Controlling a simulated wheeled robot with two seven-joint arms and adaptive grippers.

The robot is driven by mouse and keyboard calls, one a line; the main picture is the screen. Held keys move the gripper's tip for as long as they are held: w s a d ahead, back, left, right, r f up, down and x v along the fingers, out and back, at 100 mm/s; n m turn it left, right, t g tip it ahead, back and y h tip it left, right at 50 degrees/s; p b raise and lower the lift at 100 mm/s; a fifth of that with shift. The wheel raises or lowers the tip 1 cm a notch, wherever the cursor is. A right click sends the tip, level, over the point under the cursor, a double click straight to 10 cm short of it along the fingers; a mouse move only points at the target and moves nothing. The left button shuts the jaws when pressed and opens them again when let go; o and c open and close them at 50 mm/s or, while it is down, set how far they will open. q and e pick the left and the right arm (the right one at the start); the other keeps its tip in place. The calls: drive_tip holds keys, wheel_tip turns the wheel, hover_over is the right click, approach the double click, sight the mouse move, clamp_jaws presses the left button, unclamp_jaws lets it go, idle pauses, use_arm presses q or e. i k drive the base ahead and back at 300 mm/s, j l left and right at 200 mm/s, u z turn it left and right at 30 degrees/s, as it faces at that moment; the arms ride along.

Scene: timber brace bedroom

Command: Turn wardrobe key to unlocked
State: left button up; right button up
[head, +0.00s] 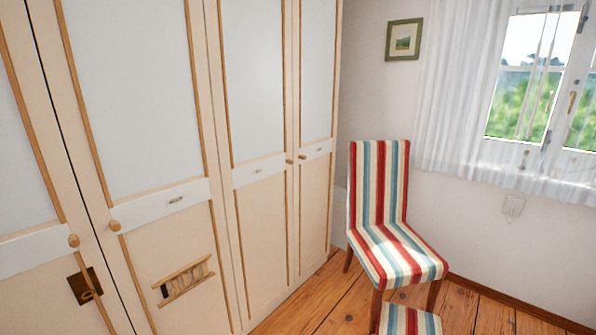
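The cream wardrobe (257,215) with pale panels and wooden trim fills the left side of the head view. A dark lock plate (77,288) sits low on its left door, below a round wooden knob (74,241). A brass-coloured key (88,296) appears to stand in this plate; it is small, and I cannot tell its exact angle. The doors look closed. Neither of my grippers is in view.
A small ladder-like wooden piece (186,280) shows against the neighbouring door; I cannot tell whether it is attached. A striped chair (380,185) stands right of the wardrobe, with a matching striped seat (408,322) in front. Wooden floor (325,300) is bare between.

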sight(87, 289)
drive_tip(key=u, duration=1.55)
